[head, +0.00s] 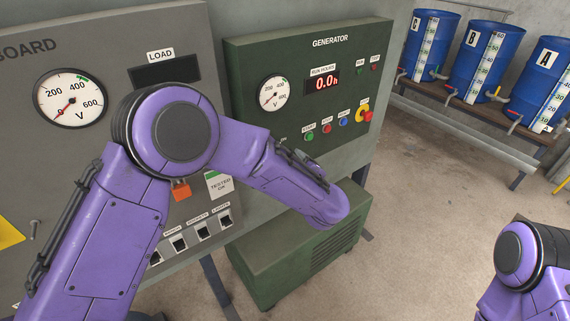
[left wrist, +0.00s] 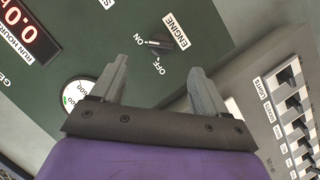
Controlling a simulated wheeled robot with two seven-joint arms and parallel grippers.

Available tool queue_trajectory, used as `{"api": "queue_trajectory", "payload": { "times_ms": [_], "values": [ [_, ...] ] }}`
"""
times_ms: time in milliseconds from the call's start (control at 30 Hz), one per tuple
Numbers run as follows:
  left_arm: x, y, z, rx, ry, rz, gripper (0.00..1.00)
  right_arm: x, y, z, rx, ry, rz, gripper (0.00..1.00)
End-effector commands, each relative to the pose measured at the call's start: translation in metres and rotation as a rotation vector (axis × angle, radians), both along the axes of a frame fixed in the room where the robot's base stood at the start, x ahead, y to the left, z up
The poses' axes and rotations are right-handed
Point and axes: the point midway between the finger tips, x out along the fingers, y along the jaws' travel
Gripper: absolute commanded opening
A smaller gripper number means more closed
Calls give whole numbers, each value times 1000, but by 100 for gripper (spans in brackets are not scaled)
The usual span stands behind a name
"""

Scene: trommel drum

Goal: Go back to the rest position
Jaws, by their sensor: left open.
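My left arm (head: 170,140) reaches across the grey board to the green generator panel (head: 375,50) in the head view, where its own wrist hides its gripper. In the left wrist view, my left gripper (left wrist: 160,72) is open, with two grey fingers apart and nothing between them. A black engine knob (left wrist: 168,37) marked ON and OFF is on the green panel just beyond the fingers.
The grey board has a voltmeter (head: 70,98) and a row of switches (head: 203,231), below my left arm. A green generator housing (head: 262,255) stands below the panel. Blue drums (head: 475,55) stand on a rack at the back right. The floor (head: 430,215) between is clear.

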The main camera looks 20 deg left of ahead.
Motion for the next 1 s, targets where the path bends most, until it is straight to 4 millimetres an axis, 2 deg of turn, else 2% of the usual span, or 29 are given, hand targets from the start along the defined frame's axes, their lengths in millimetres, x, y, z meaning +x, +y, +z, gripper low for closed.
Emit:
{"api": "queue_trajectory", "payload": {
  "times_ms": [167, 567, 633, 667, 767, 800, 867, 900, 967, 1000],
  "values": [
    [-11, -7, 4, 0, 0, 1, 74, 0, 0, -4, 0, 0, 0, 43],
    [-11, -7, 4, -3, -2, 2, 74, 0, 0, -3, 0, 0, 0, 43],
    [-8, -15, 2, -26, -20, -43, 74, 0, 0, -3, 0, 0, 0, 43],
    [-10, -18, -5, -17, -14, -99, 74, 0, 0, -4, 0, 0, 0, 43],
    [-33, 2, -69, 56, 97, -264, 74, 0, 0, -9, 0, 0, 0, 43],
    [-49, 13, -100, 75, 163, -313, 74, 0, 0, -12, 0, 0, 0, 43],
    [-77, 30, -144, 95, 271, -378, 74, 0, 0, -16, 0, 0, 0, 43],
    [-99, 42, -172, 104, 347, -414, 74, 0, 0, -18, 0, 0, 0, 43],
    [-136, 59, -211, 109, 462, -461, 74, 0, 0, -22, 0, 0, 0, 43],
    [-162, 70, -234, 108, 539, -488, 74, 0, 0, -25, 0, 0, 0, 43]
  ]
}}
